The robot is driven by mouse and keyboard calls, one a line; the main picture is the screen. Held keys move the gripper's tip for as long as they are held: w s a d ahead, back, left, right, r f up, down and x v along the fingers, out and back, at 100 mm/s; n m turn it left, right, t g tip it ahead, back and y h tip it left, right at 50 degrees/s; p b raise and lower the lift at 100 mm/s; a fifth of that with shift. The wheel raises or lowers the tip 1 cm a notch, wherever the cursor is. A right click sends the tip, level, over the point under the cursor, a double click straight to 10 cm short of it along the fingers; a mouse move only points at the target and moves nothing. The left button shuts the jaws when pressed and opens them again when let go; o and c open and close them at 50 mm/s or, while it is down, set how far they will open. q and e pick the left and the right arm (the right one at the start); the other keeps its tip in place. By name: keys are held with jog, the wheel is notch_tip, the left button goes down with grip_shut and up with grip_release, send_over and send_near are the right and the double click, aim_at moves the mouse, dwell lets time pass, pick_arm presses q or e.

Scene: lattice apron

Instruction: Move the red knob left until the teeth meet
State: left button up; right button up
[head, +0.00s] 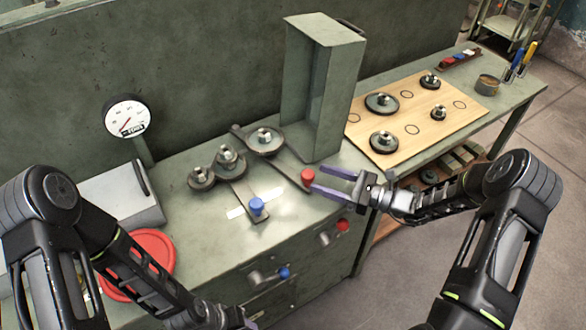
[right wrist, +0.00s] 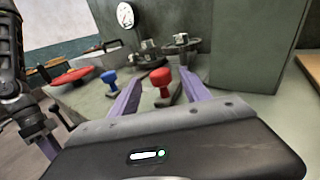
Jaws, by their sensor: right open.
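The red knob (head: 307,176) stands at the end of a flat grey lever on the green machine top. It also shows in the right wrist view (right wrist: 161,82), between the two purple fingers. My right gripper (head: 316,180) is open, with its fingers reaching left around or just short of the knob; contact cannot be told. A toothed wheel (head: 264,140) sits on the red knob's lever. To its left are more wheels (head: 226,158), apparently apart from it. The blue knob (head: 256,206) stands on another lever. My left gripper (head: 243,321) is barely visible at the bottom edge, its jaws unclear.
A tall green metal housing (head: 322,80) stands just behind the red knob. A wooden board (head: 440,112) with several wheels lies to the right. A dial gauge (head: 127,117) and a red round object (head: 150,250) are on the left.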

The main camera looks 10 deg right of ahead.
aim_at(297, 182)
jog(key=p+x, duration=0.2)
jog(key=x, duration=0.5)
jog(key=shift+w+a, duration=0.25)
jog(key=shift+a, duration=0.15)
grip_shut()
dwell(0.4)
dwell(0.8)
